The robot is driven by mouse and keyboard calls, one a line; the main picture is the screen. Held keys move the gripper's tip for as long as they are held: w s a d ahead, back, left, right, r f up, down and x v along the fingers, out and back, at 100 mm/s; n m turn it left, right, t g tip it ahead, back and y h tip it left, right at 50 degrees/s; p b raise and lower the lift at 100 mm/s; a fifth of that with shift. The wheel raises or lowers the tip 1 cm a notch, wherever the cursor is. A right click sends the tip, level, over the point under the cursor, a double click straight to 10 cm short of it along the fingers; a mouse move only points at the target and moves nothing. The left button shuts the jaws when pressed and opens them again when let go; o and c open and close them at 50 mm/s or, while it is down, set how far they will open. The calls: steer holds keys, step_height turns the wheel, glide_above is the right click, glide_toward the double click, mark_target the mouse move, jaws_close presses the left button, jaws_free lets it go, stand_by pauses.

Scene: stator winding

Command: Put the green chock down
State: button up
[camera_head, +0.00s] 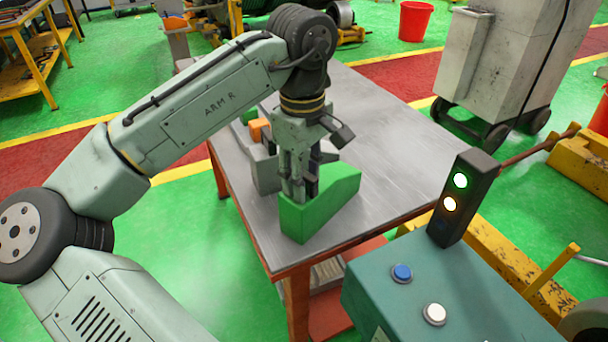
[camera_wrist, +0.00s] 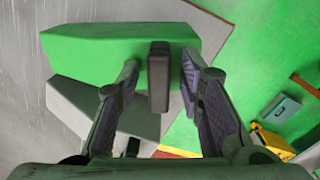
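The green chock (camera_head: 325,208) is at the table's near corner and appears to rest on the tabletop. It also fills the upper part of the wrist view (camera_wrist: 105,48). A black upright handle (camera_wrist: 158,78) stands at its side. My gripper (camera_head: 297,190) points down at the chock. In the wrist view my gripper's fingertips (camera_wrist: 160,76) stand either side of the handle, with narrow green gaps between them and it. The gripper looks open around the handle. The chock's underside is hidden.
The grey metal table (camera_head: 375,150) has free room to the right. A grey block (camera_head: 266,174), an orange block (camera_head: 257,130) and a small green block (camera_head: 249,115) lie behind my gripper. A teal control box (camera_head: 450,290) with buttons and a signal light (camera_head: 462,200) stands at front right.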

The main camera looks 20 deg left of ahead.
steer(key=shift+r, duration=0.1)
step_height(320, 180, up, 12)
steer(key=shift+b, duration=0.35)
steer(key=shift+s, duration=0.1)
stand_by(0.6)
